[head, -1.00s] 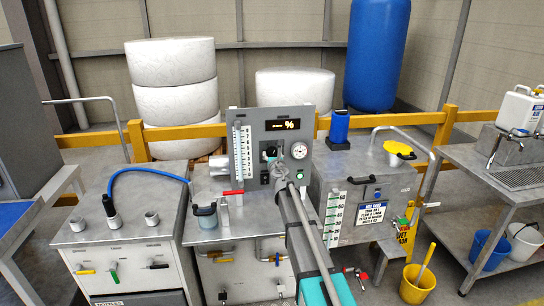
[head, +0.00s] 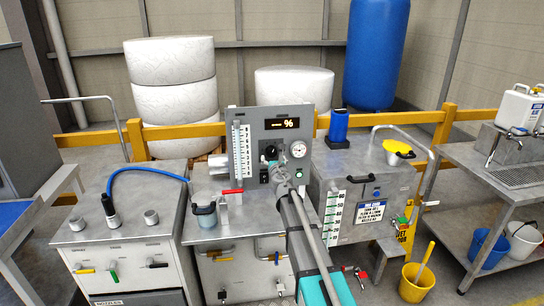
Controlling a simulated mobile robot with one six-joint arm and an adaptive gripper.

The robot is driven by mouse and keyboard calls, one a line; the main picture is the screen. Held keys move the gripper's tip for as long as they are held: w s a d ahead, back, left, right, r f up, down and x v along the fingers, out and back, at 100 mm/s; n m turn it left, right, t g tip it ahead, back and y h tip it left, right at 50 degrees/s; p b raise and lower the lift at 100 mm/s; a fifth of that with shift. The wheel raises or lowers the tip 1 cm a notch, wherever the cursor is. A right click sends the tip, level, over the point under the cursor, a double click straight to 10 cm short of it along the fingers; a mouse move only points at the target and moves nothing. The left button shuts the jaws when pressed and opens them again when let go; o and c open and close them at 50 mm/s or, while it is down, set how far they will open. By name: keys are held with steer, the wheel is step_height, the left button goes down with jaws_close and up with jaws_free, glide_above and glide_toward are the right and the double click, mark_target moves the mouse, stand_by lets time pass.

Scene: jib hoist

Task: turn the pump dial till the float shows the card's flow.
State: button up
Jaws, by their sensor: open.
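The grey pump panel (head: 256,117) stands behind the middle bench. Its black dial (head: 270,152) sits below a display showing dashes and a % sign. A clear flow tube with a numbered scale (head: 242,153) is at the panel's left; the float is too small to make out. A blue and white card (head: 371,214) hangs on the tank to the right; its flow figure is too small to read. My gripper (head: 282,168) is open, in front of the panel just below and right of the dial. It seems apart from the dial, and its fingers are hard to separate from the panel.
A round gauge (head: 299,149) and a green button are close to my gripper. A yellow bucket (head: 417,282) is on the floor at right.

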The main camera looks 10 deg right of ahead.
steer(key=s, duration=0.8)
steer(key=shift+s, duration=0.1)
steer(key=s+d+f+m+g+h+p, duration=0.1)
steer(key=s+d+f+m+g+h, duration=0.5)
steer(key=m, duration=0.6)
steer(key=s+d+f+m+g+h+p, duration=0.1)
steer(key=s+d+f+m+g, duration=0.2)
steer(key=s+m, duration=0.7)
steer(key=s+a+f+m+g+y, duration=0.3)
steer(key=s+m, duration=0.3)
steer(key=s, duration=0.2)
steer(key=s+a+f+m+g+y+p, duration=0.1)
steer(key=s+a+f+m+g+y, duration=0.2)
steer(key=s+a+m+g, duration=0.3)
steer(key=s+y, duration=0.1)
steer(key=s, duration=0.2)
steer(key=shift+a+f+m, duration=0.15)
steer(key=shift+m, duration=0.25)
stand_by(0.4)
